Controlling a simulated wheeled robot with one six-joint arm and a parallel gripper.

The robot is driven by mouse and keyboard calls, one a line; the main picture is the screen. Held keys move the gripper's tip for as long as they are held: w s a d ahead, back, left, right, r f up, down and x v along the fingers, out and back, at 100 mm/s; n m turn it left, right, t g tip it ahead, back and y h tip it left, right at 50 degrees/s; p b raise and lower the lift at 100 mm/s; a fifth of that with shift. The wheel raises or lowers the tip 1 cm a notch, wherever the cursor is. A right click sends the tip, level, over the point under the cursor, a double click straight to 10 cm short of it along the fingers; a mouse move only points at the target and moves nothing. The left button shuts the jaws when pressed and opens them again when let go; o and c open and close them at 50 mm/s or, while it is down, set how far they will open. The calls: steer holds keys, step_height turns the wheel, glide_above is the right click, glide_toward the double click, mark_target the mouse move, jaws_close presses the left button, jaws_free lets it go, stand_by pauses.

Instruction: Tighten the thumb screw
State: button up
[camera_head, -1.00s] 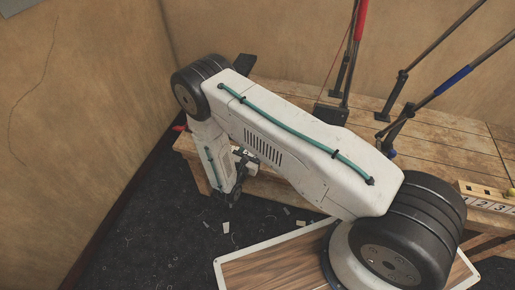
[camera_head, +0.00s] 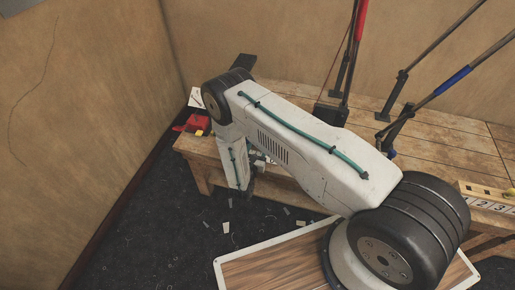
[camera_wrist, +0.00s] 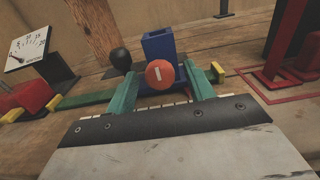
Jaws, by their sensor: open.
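In the wrist view a round orange-red screw head (camera_wrist: 160,73) with a short white mark faces me, which looks like the thumb screw. It is in front of an upright blue block (camera_wrist: 159,45). My gripper (camera_wrist: 160,78) is open, with one green finger on each side of the screw head. I cannot tell whether either finger touches it. In the head view my arm crosses the bench, and my gripper is hidden or too small to make out.
A black ball knob (camera_wrist: 120,58) stands close left of the blue block. A dial card (camera_wrist: 28,47) and a red part (camera_wrist: 30,97) are farther left. A red frame (camera_wrist: 290,75) lies right. In the head view, tall rods (camera_head: 445,82) stand on the wooden bench (camera_head: 440,147).

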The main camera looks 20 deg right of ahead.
steer(key=c, duration=0.9)
steer(key=shift+c, duration=0.2)
steer(key=shift+m, duration=3)
steer(key=o, duration=0.9)
steer(key=shift+o, duration=0.2)
